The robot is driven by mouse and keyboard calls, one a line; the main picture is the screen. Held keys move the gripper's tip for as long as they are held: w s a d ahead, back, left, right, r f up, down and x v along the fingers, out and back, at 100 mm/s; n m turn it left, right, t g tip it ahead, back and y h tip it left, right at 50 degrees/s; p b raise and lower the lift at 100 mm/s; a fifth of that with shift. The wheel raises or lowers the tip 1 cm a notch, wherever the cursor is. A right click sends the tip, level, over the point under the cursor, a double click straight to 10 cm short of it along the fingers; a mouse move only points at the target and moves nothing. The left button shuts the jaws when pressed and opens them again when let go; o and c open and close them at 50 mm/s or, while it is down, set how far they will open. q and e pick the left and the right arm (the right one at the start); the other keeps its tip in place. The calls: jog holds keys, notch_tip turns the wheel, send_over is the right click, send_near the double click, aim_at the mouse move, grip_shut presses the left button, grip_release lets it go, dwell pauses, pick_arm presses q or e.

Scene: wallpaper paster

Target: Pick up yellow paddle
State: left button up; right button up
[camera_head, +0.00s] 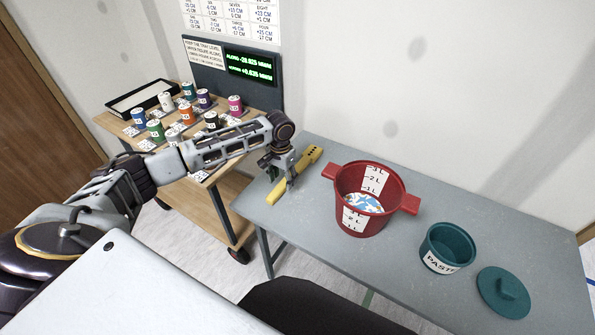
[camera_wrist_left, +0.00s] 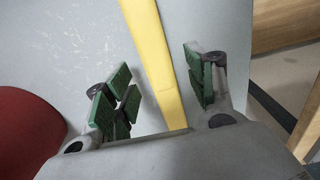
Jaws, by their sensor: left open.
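The yellow paddle (camera_head: 304,165) lies on the grey table near its left end, left of the red pot. In the left wrist view the yellow paddle (camera_wrist_left: 152,50) runs as a long bar between the two fingers. My left gripper (camera_head: 280,172) is above the paddle's middle. In the left wrist view my left gripper (camera_wrist_left: 160,90) is open, with green-padded fingers on either side of the paddle. I cannot tell whether either finger touches it. Part of the paddle is hidden behind the gripper in the head view. My right gripper is not in view.
On the grey table (camera_head: 470,204) stand a red pot (camera_head: 378,219) with marked scales, a teal paste tub (camera_head: 436,262) and its teal lid (camera_head: 494,300). A wooden cart (camera_head: 215,192) with several coloured cans stands at the left, behind my left arm.

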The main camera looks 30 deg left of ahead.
pick_arm(q)
jog(key=shift+f, duration=0.9)
jog(key=c, duration=1.1)
jog(key=shift+r, duration=0.2)
